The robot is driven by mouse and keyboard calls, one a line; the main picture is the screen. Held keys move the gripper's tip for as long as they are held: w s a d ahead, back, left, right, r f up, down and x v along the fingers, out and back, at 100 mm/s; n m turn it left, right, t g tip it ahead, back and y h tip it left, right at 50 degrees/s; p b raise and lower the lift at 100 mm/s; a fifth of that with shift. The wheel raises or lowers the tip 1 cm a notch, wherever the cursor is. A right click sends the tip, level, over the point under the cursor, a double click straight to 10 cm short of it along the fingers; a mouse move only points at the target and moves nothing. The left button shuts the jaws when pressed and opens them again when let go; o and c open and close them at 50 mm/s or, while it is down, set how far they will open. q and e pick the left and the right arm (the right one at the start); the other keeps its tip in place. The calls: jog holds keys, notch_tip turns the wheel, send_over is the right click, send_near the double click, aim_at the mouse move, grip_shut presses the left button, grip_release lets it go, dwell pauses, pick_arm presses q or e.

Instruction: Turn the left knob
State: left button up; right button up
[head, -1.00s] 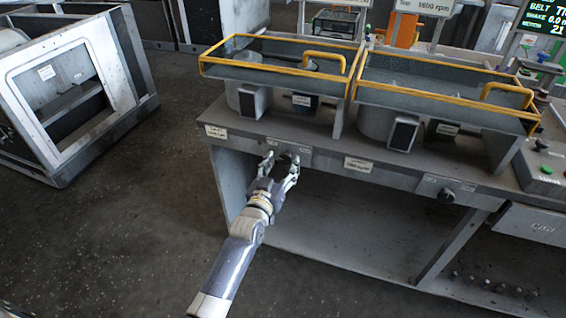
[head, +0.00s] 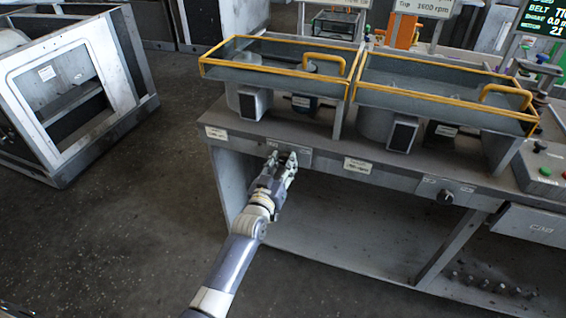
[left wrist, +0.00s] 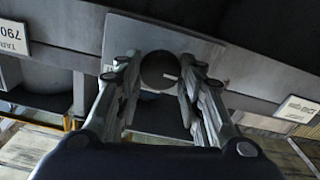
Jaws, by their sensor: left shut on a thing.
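The left knob is a round dark knob (left wrist: 160,70) on a grey plate on the front of the bench. In the left wrist view it sits between the two fingertips of my left gripper (left wrist: 160,62). In the head view my left gripper (head: 283,160) reaches up to the bench front below the left tray, and its fingers hide most of the knob. The gripper is shut on the knob, one finger on each side. My right gripper is not in view.
A second dark knob (head: 446,195) is farther right on the bench front (head: 330,158). Two yellow-railed trays (head: 270,73) stand above. A grey frame (head: 70,95) stands on the floor at left. Open floor lies between it and the bench.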

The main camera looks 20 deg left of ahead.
pick_arm(q)
jog(key=shift+n, duration=0.4)
jog(key=o, duration=1.1)
jog(key=shift+c, duration=0.2)
jog(key=shift+s, duration=0.1)
jog(key=s, duration=1.2)
jog(key=shift+a, duration=0.2)
jog(key=shift+w, duration=0.1)
